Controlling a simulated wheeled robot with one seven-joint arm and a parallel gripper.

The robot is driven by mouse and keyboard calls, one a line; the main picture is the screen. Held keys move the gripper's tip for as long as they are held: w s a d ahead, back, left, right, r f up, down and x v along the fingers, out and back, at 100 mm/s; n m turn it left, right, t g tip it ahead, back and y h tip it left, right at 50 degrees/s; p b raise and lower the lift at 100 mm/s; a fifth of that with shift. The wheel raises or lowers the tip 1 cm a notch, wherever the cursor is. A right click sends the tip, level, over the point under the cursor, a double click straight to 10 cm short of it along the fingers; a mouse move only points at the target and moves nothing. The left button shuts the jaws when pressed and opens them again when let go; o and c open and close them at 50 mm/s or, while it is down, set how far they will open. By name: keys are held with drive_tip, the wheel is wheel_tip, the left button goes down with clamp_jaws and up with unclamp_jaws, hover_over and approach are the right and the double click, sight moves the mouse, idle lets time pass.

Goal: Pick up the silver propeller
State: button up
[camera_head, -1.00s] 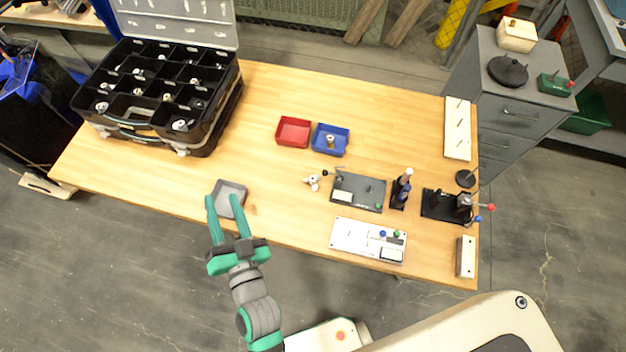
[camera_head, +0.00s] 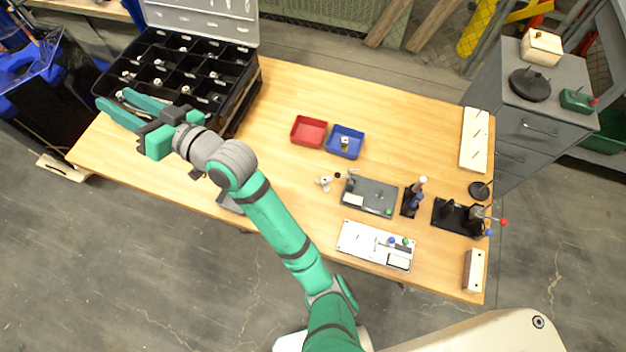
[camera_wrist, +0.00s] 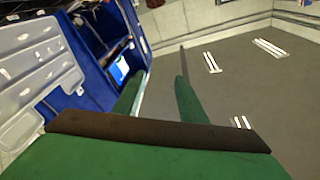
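A black compartment case (camera_head: 235,112) stands open at the table's back left, with several small pale or silvery parts in its compartments. I cannot tell which of them is a silver propeller. A whitish propeller-like part (camera_head: 324,183) lies on the table left of the dark grey fixture plate. A small metallic part sits in the blue tray (camera_head: 345,154). My gripper (camera_head: 112,98) is raised at the case's left front, fingers apart and empty, and hides part of the case. In the wrist view its fingers (camera_wrist: 158,88) are apart with nothing between them.
A red tray (camera_head: 309,130) sits beside the blue one. A grey tray (camera_head: 229,202) at the front edge is partly behind my arm. Fixtures crowd the table's right side, including a white plate (camera_head: 376,246). The table's middle back is clear.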

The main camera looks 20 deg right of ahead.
drive_tip(key=n+g, duration=0.1)
drive_tip(key=g, duration=0.1)
drive_tip(key=n+g+h, duration=0.1)
drive_tip(key=g+h, duration=1.1)
drive_tip(key=h, duration=0.2)
hover_over(325, 181)
wheel_tip(325, 181, down, 26)
drive_tip(key=shift+s+a+f, duration=0.1)
drive_tip(key=shift+f, duration=1.45)
drive_tip(key=shift+s+f, duration=0.1)
drive_tip(key=shift+f, duration=1.4)
